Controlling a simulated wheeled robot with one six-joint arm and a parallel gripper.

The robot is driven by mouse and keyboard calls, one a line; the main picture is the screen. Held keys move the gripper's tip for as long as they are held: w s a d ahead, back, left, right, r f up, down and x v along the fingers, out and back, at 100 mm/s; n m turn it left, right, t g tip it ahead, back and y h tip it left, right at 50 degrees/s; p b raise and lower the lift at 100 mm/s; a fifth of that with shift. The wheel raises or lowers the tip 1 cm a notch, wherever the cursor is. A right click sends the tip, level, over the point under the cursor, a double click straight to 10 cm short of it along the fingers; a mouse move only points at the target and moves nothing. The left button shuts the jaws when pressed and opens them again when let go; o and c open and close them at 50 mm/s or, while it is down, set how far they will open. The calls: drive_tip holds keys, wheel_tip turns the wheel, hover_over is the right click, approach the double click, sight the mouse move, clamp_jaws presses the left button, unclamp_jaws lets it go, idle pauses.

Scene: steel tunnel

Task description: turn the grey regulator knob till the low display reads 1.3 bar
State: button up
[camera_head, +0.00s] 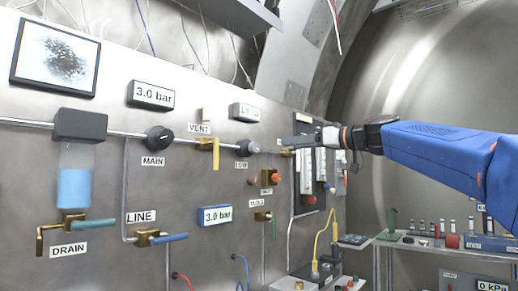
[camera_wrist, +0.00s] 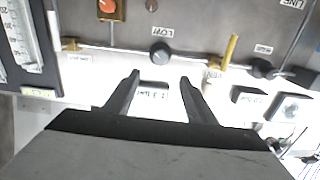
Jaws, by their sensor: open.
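The grey regulator knob (camera_head: 248,146) sits on the steel wall panel above the LOW label (camera_head: 241,165). In the wrist view the knob (camera_wrist: 161,52) and its label (camera_wrist: 164,33) lie just beyond my fingertips. My gripper (camera_wrist: 159,80) is open and empty, its fingers apart from the knob. In the head view my gripper (camera_head: 298,142) is to the right of the knob. The low display (camera_head: 244,112) is above the knob. The low display (camera_wrist: 152,90) also shows upside down between my fingers, its digits too small and blurred to read surely.
Left of the knob are a yellow VENT lever (camera_head: 216,153) and the black MAIN knob (camera_head: 158,139), with a 3.0 bar display (camera_head: 152,95) above it. An orange-red button (camera_head: 275,178) sits below right. A flowmeter board (camera_head: 310,165) stands right, shelves (camera_head: 440,247) beyond.

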sight(257, 147)
drive_tip(key=x, duration=1.6)
drive_tip(key=shift+a, duration=0.1)
drive_tip(key=shift+c, duration=0.6)
drive_tip(key=c, duration=0.9)
